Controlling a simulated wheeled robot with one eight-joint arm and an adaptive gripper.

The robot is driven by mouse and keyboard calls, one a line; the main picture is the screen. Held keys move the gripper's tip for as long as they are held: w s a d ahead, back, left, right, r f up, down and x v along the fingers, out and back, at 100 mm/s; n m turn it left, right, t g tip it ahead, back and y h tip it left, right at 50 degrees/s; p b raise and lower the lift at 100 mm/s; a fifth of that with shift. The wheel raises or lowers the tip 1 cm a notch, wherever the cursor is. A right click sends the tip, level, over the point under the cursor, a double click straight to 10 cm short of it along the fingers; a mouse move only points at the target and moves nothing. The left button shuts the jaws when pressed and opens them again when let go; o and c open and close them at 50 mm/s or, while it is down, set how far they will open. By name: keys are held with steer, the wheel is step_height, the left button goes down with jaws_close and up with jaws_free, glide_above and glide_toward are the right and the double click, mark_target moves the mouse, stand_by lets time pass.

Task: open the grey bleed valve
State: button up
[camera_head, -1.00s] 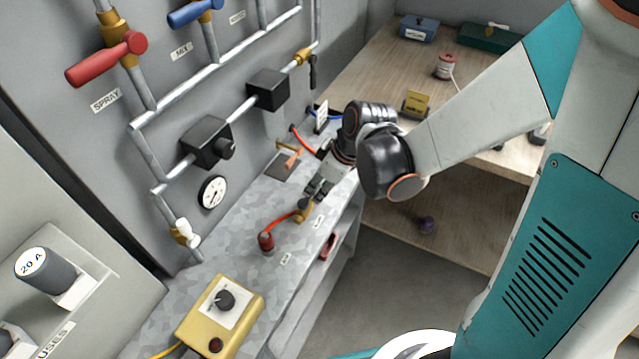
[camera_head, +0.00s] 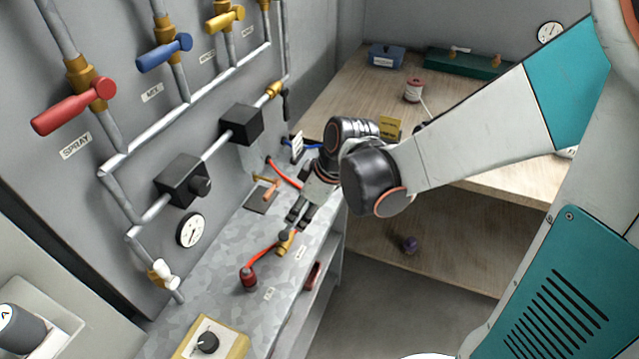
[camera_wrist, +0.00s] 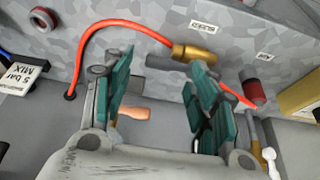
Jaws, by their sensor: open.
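The bleed valve looks to be the brass fitting (camera_head: 286,243) on the red hose, lying along the grey metal shelf. In the wrist view its brass body (camera_wrist: 196,53) sits just beyond the fingers, with a dark grey handle (camera_wrist: 166,64) beside it, partly hidden by a finger. My gripper (camera_head: 298,212) is above and just behind the valve in the head view. In the wrist view my gripper (camera_wrist: 160,85) has its two teal-padded fingers spread apart with nothing held between them. Whether a finger touches the handle I cannot tell.
The red hose (camera_wrist: 110,25) arcs close to the fingers. A red-capped fitting (camera_head: 249,277) and a yellow box (camera_head: 230,340) with a knob stand nearer on the shelf. Wall pipes carry red (camera_head: 75,105), blue (camera_head: 165,52) and yellow (camera_head: 225,19) valves. A wooden bench (camera_head: 330,95) is behind.

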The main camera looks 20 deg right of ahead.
steer(key=v, duration=0.8)
steer(key=shift+s+r, duration=0.25)
steer(key=shift+r, duration=0.05)
steer(key=s+d+r+m+t+h, duration=0.3)
steer(key=s+d+r+m+t, duration=0.1)
steer(key=s+d+m, duration=0.3)
steer(key=shift+s+r+m+h, duration=0.3)
steer(key=shift+s+r+m, duration=0.75)
steer(key=shift+m, duration=0.55)
steer(key=shift+s+f, duration=0.1)
steer(key=shift+f, duration=0.05)
